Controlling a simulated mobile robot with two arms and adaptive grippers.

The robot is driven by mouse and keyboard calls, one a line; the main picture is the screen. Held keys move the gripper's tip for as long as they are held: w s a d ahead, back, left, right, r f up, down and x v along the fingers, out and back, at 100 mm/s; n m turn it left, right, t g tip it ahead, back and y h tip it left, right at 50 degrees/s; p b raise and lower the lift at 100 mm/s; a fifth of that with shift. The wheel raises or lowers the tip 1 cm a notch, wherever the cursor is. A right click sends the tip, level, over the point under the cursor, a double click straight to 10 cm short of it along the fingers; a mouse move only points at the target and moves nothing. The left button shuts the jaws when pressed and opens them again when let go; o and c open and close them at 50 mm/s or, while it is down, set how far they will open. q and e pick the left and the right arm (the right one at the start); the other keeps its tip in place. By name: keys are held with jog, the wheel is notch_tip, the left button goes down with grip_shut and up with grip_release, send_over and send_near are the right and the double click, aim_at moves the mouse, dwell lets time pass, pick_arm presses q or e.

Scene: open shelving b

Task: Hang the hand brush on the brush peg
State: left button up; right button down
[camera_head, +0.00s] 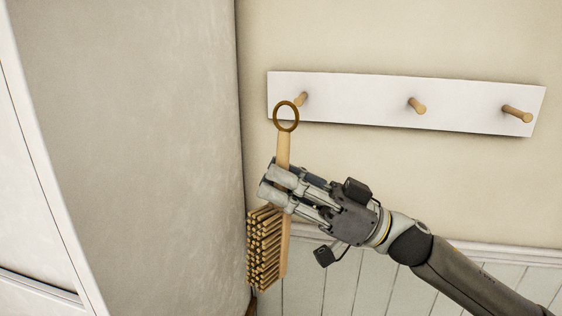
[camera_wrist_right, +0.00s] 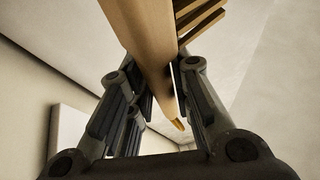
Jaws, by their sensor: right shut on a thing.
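The hand brush (camera_head: 284,225) is upright, with its bristles (camera_head: 264,247) at the lower left and a brass ring (camera_head: 286,116) at its top. My right gripper (camera_head: 278,181) is shut on its wooden handle below the ring. In the right wrist view the brush's wooden body (camera_wrist_right: 148,45) runs between the fingers (camera_wrist_right: 160,105). The left peg (camera_head: 301,99) on the white rail appears just behind and right of the ring's upper edge. I cannot tell whether the ring touches this peg or is around it. My left gripper is not in view.
The white rail (camera_head: 360,100) on the beige wall also carries a middle peg (camera_head: 417,106) and a right peg (camera_head: 517,114), both bare. A pale wall surface (camera_head: 130,120) stands close on the left. Pale panelling (camera_head: 340,285) covers the lower wall.

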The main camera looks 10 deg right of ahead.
jog(key=shift+s+r, duration=0.3)
jog(key=w+d+b, duration=0.2)
jog(key=w, duration=0.4)
jog(key=shift+w+d, duration=0.2)
jog(key=shift+d, duration=0.05)
dwell(0.3)
dwell(0.7)
jog(key=shift+d+f+p, duration=0.1)
jog(key=shift+p, duration=0.25)
dwell(0.6)
jog(key=shift+p, duration=0.4)
